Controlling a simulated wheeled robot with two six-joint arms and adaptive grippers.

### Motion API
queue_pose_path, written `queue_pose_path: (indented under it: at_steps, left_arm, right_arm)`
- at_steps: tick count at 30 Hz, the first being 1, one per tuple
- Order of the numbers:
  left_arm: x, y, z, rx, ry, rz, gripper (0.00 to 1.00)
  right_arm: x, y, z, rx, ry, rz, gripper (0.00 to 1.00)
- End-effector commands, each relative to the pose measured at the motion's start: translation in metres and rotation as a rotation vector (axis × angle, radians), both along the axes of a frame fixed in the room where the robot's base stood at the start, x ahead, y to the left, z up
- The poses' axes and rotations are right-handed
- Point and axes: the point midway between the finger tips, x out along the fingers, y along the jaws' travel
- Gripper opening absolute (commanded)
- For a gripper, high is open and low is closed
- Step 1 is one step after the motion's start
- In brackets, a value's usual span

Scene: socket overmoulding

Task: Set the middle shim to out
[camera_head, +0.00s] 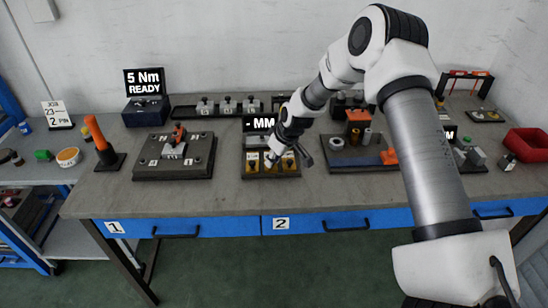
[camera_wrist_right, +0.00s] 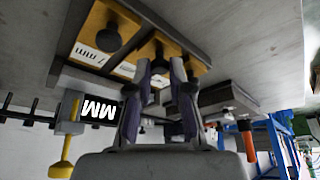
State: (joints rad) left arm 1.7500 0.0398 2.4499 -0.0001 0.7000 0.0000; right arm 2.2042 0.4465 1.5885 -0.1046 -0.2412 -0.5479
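Three yellow shims with black knobs sit side by side in a dark holder (camera_head: 272,176) under a small "MM" display (camera_head: 260,123). In the right wrist view, the middle shim (camera_wrist_right: 146,52) lies just beyond my fingertips, and the shim marked "7 mm" (camera_wrist_right: 97,27) lies to its left. The third shim is partly hidden by my fingers. My right gripper (camera_head: 283,158) is over the holder from above. In the wrist view its fingers (camera_wrist_right: 161,66) are apart, with the middle knob near the gap between the tips. I cannot tell whether they touch it. My left gripper is not in view.
A dark fixture plate (camera_head: 172,170) stands left of the holder and an orange-handled tool (camera_head: 98,135) farther left. A tray with orange and grey parts (camera_head: 350,160) stands close on the right. A red bin (camera_head: 527,144) is at far right. The bench front is clear.

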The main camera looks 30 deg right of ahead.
Motion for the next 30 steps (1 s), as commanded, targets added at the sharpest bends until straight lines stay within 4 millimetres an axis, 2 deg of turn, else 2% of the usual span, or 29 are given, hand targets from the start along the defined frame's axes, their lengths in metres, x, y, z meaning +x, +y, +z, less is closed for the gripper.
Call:
queue_pose_path:
  at_steps: [1,2,3,11,14,17,24,30]
  left_arm:
    - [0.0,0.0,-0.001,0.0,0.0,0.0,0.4]
    - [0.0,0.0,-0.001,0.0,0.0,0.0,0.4]
    - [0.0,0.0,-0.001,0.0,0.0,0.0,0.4]
    - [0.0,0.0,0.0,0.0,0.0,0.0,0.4]
    - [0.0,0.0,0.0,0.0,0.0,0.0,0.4]
    - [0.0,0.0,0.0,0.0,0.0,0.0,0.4]
    - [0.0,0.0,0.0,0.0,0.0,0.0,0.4]
    - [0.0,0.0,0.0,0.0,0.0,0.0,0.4]
  right_arm:
    - [-0.005,0.002,-0.005,0.004,0.016,0.003,0.34]
    - [-0.005,0.002,-0.005,0.004,0.016,0.003,0.45]
    - [-0.004,0.002,-0.005,0.003,0.015,0.003,0.47]
    - [-0.003,0.001,-0.003,0.001,0.01,0.002,0.47]
    - [-0.004,0.0,0.004,0.003,0.008,0.002,0.47]
    - [-0.01,-0.001,0.019,0.005,0.006,0.001,0.47]
    - [-0.033,-0.005,0.076,0.003,0.006,0.004,0.47]
    - [-0.045,-0.008,0.104,0.002,0.011,0.003,0.47]
